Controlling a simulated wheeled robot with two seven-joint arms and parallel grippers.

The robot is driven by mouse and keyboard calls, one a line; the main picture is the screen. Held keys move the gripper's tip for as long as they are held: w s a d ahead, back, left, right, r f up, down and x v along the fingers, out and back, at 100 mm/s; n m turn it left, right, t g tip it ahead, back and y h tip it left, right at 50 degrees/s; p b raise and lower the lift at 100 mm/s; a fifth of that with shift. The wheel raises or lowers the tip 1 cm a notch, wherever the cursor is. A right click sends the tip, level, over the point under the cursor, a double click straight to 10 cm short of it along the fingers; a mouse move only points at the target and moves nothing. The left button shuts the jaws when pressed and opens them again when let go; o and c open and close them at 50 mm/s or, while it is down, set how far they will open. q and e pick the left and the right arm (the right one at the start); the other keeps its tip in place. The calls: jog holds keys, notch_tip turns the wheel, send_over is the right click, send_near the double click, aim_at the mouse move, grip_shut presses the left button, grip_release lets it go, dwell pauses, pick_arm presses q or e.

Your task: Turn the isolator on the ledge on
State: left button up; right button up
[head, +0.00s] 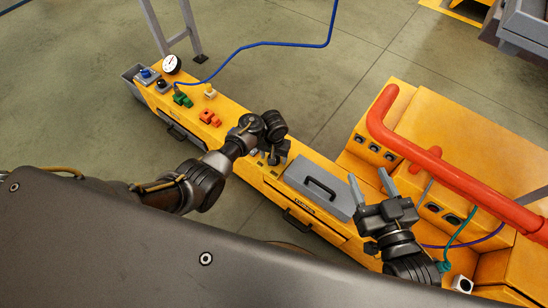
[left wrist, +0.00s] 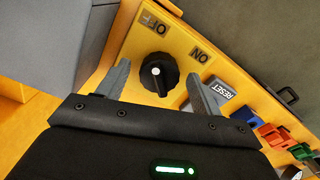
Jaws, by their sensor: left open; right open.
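The isolator is a black round knob (left wrist: 157,74) with a white mark, on a yellow panel in the left wrist view. An OFF label (left wrist: 153,24) lies above it and an ON label (left wrist: 199,55) to its upper right. I cannot tell exactly where the mark points. My left gripper (left wrist: 156,80) is open, one finger on each side of the knob; contact is not clear. In the head view my left gripper (head: 271,157) is over the yellow ledge (head: 222,103) and largely hides the isolator. My right gripper (head: 371,183) is open and empty, right of the grey lidded box.
A grey RESET button (left wrist: 221,90) is close to the right finger. Blue, red and green parts (left wrist: 274,135) lie farther along. The grey box (head: 318,188) has a raised handle. A gauge (head: 172,64) stands at the ledge's far end. A thick red pipe (head: 430,160) is at right.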

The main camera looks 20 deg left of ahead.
pick_arm(q)
jog(key=shift+f, duration=0.1)
pick_arm(e)
jog(key=shift+a+r+y, duration=0.2)
jog(key=shift+r+y, duration=0.1)
jog(key=shift+r, duration=0.05)
